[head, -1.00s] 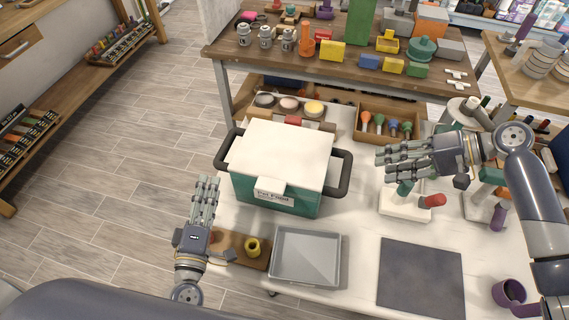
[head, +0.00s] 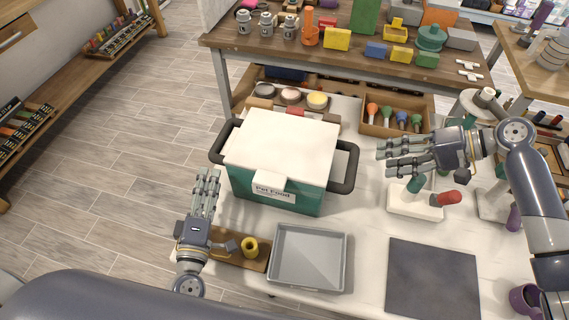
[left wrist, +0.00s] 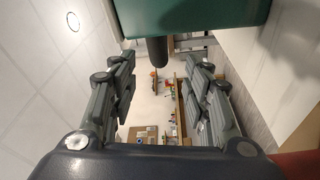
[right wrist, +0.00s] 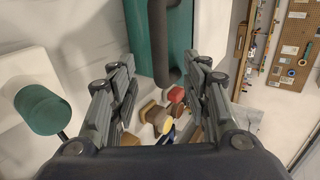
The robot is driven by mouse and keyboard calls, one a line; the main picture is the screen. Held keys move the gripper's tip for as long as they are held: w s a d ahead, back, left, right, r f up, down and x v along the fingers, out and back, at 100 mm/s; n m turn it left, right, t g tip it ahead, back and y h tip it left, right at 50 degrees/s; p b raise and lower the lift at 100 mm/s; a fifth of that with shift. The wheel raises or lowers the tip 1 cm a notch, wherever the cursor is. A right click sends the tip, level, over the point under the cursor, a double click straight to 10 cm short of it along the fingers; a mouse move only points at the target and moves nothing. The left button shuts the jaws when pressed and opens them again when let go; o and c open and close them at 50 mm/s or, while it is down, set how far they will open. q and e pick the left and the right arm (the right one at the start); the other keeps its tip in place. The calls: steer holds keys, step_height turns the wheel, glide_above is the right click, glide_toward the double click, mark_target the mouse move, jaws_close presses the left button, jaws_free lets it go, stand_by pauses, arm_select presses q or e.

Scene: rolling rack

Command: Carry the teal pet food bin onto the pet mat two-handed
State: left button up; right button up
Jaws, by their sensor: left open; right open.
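The teal pet food bin (head: 278,195) stands upright on the white rack top, with a white lid and a dark handle on each side. The dark grey pet mat (head: 432,280) lies flat and bare at the front right. My left gripper (head: 207,185) is open and empty, left of the bin and below its left handle; the left wrist view shows the bin (left wrist: 195,15) and handle tip (left wrist: 157,50) above the fingers. My right gripper (head: 385,158) is open and empty, just right of the right handle. The right wrist view shows that handle (right wrist: 165,45) ahead, between the fingers.
An empty grey tray (head: 308,258) lies between bin and mat. A white stand with a red-tipped piece (head: 415,203) is behind the mat. Behind the bin are round pots (head: 290,97) and a wooden tool box (head: 395,118).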

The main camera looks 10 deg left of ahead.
mark_target(218, 147)
arm_select(q)
steer(key=w, duration=0.3)
steer(key=w+a, duration=0.1)
steer(key=w, duration=0.7)
steer(key=shift+w+a+r, duration=0.15)
steer(key=shift+w+r, duration=0.1)
steer(key=shift+r, duration=0.05)
arm_select(e)
steer(key=x, duration=1)
steer(key=shift+a+f, duration=0.1)
steer(key=shift+f, duration=0.1)
arm_select(q)
jaws_close()
arm_select(e)
jaws_close()
arm_select(q)
steer(key=shift+f, duration=0.1)
